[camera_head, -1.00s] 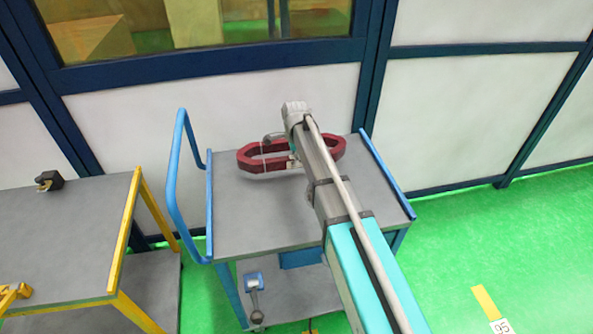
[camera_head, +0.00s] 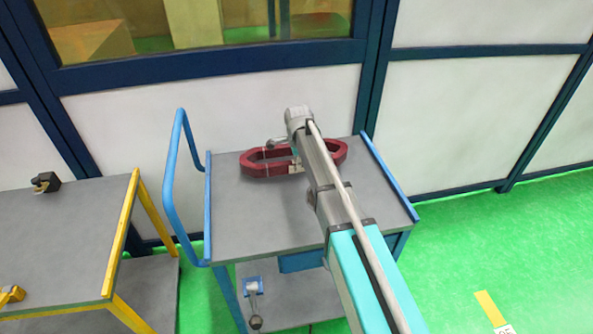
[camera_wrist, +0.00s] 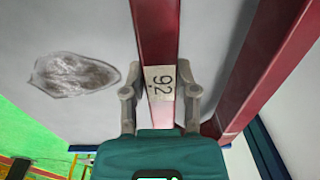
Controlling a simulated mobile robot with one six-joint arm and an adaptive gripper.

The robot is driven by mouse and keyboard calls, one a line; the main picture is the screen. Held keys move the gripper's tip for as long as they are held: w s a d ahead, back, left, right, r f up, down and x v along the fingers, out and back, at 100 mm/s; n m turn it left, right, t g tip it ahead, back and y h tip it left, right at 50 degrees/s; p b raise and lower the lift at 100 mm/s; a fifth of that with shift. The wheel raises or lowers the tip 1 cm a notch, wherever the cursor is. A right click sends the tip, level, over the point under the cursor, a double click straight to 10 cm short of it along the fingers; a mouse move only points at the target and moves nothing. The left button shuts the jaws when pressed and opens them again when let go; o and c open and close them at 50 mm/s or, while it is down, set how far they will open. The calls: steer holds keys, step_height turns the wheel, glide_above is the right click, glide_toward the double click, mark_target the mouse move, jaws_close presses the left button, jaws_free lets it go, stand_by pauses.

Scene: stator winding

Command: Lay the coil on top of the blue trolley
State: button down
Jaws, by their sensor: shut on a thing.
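The dark red coil (camera_head: 266,164) is a long closed loop over the grey top of the blue trolley (camera_head: 255,220), near its back edge. In the wrist view one bar of the coil (camera_wrist: 156,40) runs between the two fingers of my gripper (camera_wrist: 160,95), which are shut on it at a white label reading 92. The coil's other long side (camera_wrist: 265,65) shows at the right. In the head view my arm hides part of the coil and most of my gripper (camera_head: 297,162). I cannot tell whether the coil touches the trolley top.
The trolley has a blue handle (camera_head: 172,190) on the left and a raised blue rim (camera_head: 388,178) on the right. A yellow-framed table (camera_head: 60,235) stands to the left. A white wall with dark blue frames (camera_head: 220,110) is close behind. Green floor is free at right.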

steer(key=shift+f+b, duration=0.8)
steer(key=shift+f, duration=0.25)
steer(key=shift+f, duration=0.15)
steer(key=shift+c, duration=1.9)
jaws_free()
steer(key=shift+r, duration=0.3)
steer(key=r+p, duration=1.1)
steer(key=p, duration=0.1)
steer(key=shift+s+r, duration=0.2)
steer(key=shift+r, duration=0.2)
steer(key=shift+d, duration=0.15)
steer(key=s+d+n, duration=1.4)
steer(key=s+d, duration=0.8)
steer(key=s, duration=0.3)
steer(key=shift+s+d+n, duration=0.15)
steer(key=shift+s+n, duration=0.15)
steer(key=shift+n, duration=0.1)
